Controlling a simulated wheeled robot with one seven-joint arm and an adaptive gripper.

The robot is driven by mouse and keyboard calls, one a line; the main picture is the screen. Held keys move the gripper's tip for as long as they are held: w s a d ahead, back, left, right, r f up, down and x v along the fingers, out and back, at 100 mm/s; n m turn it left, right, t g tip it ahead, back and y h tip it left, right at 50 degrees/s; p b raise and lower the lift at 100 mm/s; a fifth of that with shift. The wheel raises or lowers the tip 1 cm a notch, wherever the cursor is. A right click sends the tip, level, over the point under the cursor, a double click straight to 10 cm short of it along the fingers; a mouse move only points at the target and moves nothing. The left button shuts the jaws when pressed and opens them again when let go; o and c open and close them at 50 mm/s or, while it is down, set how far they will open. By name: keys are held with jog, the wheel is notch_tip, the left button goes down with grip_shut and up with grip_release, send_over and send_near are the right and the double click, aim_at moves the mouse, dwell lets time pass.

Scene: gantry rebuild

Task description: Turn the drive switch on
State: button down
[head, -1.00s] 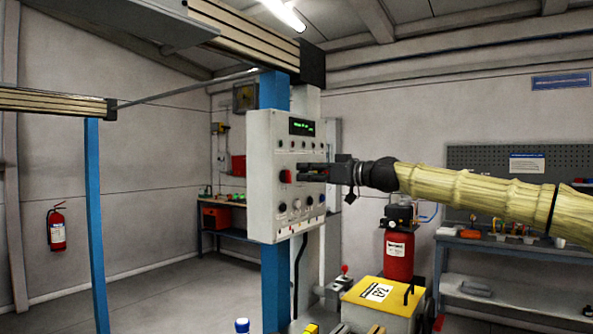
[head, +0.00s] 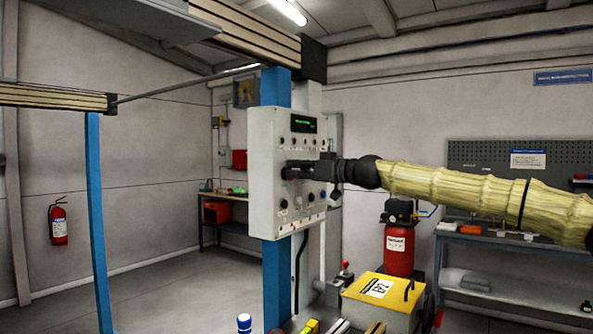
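The control panel (head: 268,210) is a pale grey box on a blue post, with a small green-lit display (head: 303,124) at its top and rows of knobs and buttons below. My gripper (head: 289,171) is at the panel's face, its dark fingers reaching in from the right at mid-height. The fingertips are at or very close to a dark knob there. The red switch is hidden behind the fingers, and I cannot tell whether they touch or grip it. The finger gap is too small to judge.
A yellow-topped box (head: 384,291) stands below the arm. A red compressor tank (head: 398,250) and a grey workbench (head: 510,245) are at right. A blue post (head: 98,220) and a fire extinguisher (head: 58,222) are at left. The floor between is clear.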

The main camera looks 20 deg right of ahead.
jog(key=shift+m, duration=0.3)
jog(key=m, duration=0.5)
jog(key=d+f+m+b, duration=0.1)
jog(key=m, duration=0.5)
jog(key=w+m, duration=0.1)
jog(key=m, duration=0.5)
jog(key=shift+d+f+b, duration=0.15)
jog(key=shift+b, duration=0.25)
jog(key=shift+m, duration=0.3)
jog(key=c, duration=1.5)
grip_release()
jog(key=shift+f, duration=0.1)
